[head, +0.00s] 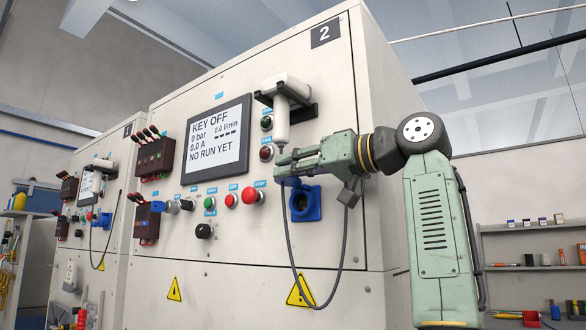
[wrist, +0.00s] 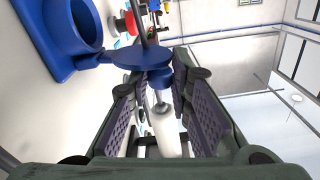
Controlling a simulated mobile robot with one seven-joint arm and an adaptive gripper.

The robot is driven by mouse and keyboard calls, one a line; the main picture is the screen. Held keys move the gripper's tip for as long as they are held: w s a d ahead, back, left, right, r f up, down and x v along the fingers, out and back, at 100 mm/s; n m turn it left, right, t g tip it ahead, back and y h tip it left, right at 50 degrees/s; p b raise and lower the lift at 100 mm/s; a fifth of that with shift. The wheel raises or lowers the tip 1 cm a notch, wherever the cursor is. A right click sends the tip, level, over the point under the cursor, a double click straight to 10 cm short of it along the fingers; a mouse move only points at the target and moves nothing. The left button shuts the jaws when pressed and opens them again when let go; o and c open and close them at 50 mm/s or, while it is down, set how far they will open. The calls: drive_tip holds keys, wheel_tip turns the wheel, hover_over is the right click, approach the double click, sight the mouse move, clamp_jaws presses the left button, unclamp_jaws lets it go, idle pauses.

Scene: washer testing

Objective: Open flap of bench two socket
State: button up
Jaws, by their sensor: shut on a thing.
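The bench two socket (head: 305,204) is a blue square housing with a round opening, low on the right of the panel marked 2. The wrist view shows its blue ring (wrist: 72,28) at upper left with the opening uncovered. The round blue flap (wrist: 132,57) stands out from the socket on its hinge side, swung away from the opening. My gripper (head: 281,168) is just above the socket. In the wrist view my gripper (wrist: 155,74) has its fingers close together on the flap's edge; the exact contact is partly hidden.
A white handheld device (head: 289,110) hangs in a dark holder above my gripper, its cable looping down past the socket. A red stop button (head: 252,196) is left of the socket. A display (head: 217,140) is further left. Shelves (head: 535,250) stand at the right.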

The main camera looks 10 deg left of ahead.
clamp_jaws()
drive_tip(key=shift+r, duration=0.1)
drive_tip(key=shift+w+d+r+m, duration=0.1)
drive_tip(key=shift+w+r+m, duration=0.1)
drive_tip(key=shift+m, duration=0.5)
drive_tip(key=o, duration=0.7)
unclamp_jaws()
drive_tip(key=v, duration=1.2)
